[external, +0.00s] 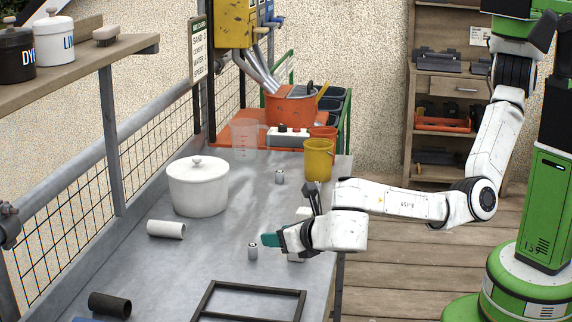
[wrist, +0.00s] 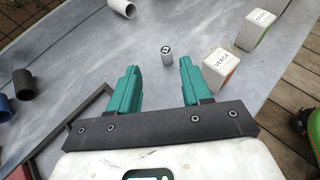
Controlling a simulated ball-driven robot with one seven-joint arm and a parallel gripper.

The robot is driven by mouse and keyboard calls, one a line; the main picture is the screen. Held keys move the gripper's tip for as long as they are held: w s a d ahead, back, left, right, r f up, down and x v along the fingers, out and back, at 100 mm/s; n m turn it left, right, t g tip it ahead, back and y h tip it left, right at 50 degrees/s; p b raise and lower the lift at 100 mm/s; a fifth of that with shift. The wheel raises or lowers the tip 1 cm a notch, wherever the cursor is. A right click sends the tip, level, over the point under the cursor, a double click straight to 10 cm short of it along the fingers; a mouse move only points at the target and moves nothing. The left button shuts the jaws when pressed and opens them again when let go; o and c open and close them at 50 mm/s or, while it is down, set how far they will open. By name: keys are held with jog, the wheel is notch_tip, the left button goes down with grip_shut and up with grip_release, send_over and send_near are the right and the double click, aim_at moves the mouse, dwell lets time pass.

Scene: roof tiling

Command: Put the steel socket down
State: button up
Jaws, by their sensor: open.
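A small steel socket (external: 253,252) stands upright on the grey worktop, just below and left of my gripper (external: 270,240) in the external view. In the wrist view, the socket (wrist: 166,55) stands apart from the fingers, a little beyond the gap between the teal fingertips (wrist: 158,68). My gripper is open, with nothing between its fingers. A second small grey cylinder (external: 280,177) stands further back on the worktop.
White blocks (wrist: 219,68) with lettering stand right of the socket in the wrist view. A white pipe piece (external: 166,229), a dark pipe piece (external: 109,305), a black frame (external: 250,288), a white lidded pot (external: 198,188) and a yellow bucket (external: 318,160) occupy the worktop.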

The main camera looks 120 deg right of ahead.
jog(key=d+r+n+t+h, duration=0.3)
jog(key=d+r+h, duration=0.1)
jog(key=d, duration=0.2)
notch_tip(320, 180, up, 9)
jog(key=a+n+t+y, duration=0.2)
jog(key=n+t+y, duration=0.1)
jog(key=n+t, duration=1.4)
jog(key=s+a+f+n+y, duration=0.2)
jog(key=a+f+n+y, duration=0.15)
jog(key=n+y, duration=0.45)
jog(key=s+a+f+n+y, duration=0.15)
jog(key=a+n+y, duration=0.35)
jog(key=n, duration=0.5)
jog(key=s+a+f+n+g+y, duration=0.2)
jog(key=s+f+n+g, duration=0.35)
jog(key=f, duration=0.35)
jog(key=s+a+f+n+g+y, duration=0.1)
jog(key=s+f+n+g+y, duration=0.1)
jog(key=s+f+n+g, duration=0.45)
jog(key=s+d+f+n+g+h, duration=0.1)
jog(key=s+f+g, duration=0.3)
jog(key=s, duration=0.9)
jog(key=s+d+f+n+g+h, duration=0.1)
jog(key=s+f+g, duration=0.3)
jog(key=s, duration=1)
notch_tip(320, 180, down, 3)
jog(key=shift+s+d+n+h, duration=0.25)
jog(key=shift+n+h, duration=0.15)
jog(key=shift+h, duration=0.2)
